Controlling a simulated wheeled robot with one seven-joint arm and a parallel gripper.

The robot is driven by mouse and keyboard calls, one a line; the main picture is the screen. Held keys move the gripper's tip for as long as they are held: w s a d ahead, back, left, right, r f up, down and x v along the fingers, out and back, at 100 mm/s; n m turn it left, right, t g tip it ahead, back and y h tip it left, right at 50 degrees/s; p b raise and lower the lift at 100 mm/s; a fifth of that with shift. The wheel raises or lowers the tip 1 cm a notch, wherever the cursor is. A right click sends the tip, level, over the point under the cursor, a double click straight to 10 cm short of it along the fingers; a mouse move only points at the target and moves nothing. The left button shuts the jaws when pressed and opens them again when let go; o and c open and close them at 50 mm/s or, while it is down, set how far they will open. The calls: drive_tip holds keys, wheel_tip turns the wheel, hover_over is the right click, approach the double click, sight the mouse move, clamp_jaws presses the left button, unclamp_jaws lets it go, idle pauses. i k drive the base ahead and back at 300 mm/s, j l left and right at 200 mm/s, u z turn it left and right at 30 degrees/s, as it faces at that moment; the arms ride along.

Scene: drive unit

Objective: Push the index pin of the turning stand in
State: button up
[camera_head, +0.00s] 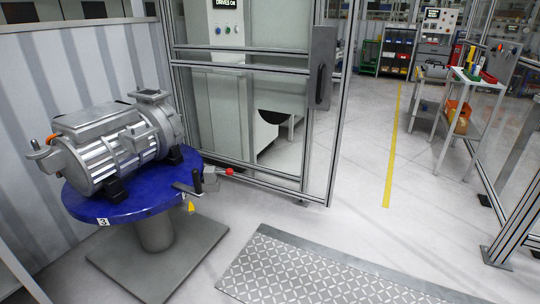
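The turning stand has a round blue top (130,205) on a grey column (155,234) and a flat grey base plate. A large grey motor (120,145) rests on the top. The index pin appears to be among these edge parts. Which part it is, and how far in it sits, is too small to tell. My gripper is not in view.
A framed fence with a door (322,65) stands behind and right of the stand. A patterned metal floor plate (320,275) lies at the front. A bench with tools (478,82) is at the far right. Open floor lies between, with a yellow line (392,150).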

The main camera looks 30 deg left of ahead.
sight(228, 171)
drive_tip(key=i+u, duration=0.15)
drive_tip(key=i, duration=0.3)
drive_tip(key=i+l+u, duration=0.15)
drive_tip(key=i, duration=0.3)
drive_tip(key=i+l+u, duration=0.1)
drive_tip(key=i, duration=0.35)
drive_tip(key=i+l+u, duration=0.15)
drive_tip(key=i, duration=0.3)
drive_tip(key=i+l+u, duration=0.25)
drive_tip(key=i+u, duration=0.2)
drive_tip(key=i+l+u, duration=0.25)
drive_tip(key=l+u, duration=0.2)
drive_tip(key=i+l+u, duration=0.3)
drive_tip(key=u, duration=0.15)
drive_tip(key=i+l+u, duration=0.15)
drive_tip(key=l+u, duration=0.35)
drive_tip(key=l, duration=0.2)
drive_tip(key=l+u, duration=0.2)
drive_tip(key=l, duration=0.25)
drive_tip(key=i, duration=0.05)
